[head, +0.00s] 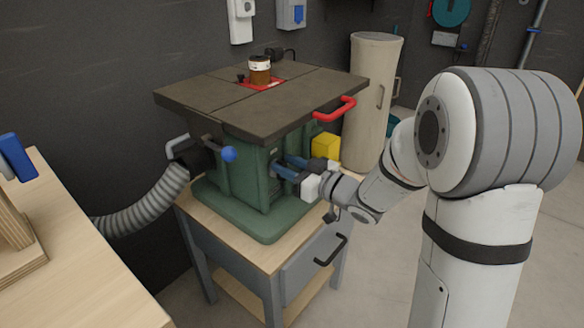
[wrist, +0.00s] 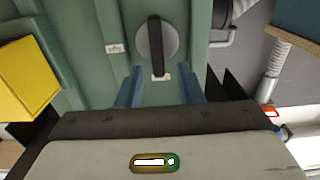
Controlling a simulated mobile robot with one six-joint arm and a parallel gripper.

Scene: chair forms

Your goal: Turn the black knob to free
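In the wrist view, a black bar-shaped knob (wrist: 156,48) sits on a round grey disc on the green machine body (wrist: 88,30). The bar points up and down in the picture, its lower end near a small white label (wrist: 160,77). My gripper (wrist: 160,84) is open, its two blue fingers apart on either side below the knob, with nothing between them. In the head view, my gripper (head: 284,166) reaches the front face of the green machine (head: 250,180). The knob cannot be made out there, and finger contact with it cannot be told.
A yellow box (head: 326,146) sits beside the gripper; it also shows in the wrist view (wrist: 25,75). A red handle (head: 335,108) juts from the dark tabletop (head: 210,92) above. A blue-ended lever (head: 229,154) and grey hose (head: 150,205) are at left.

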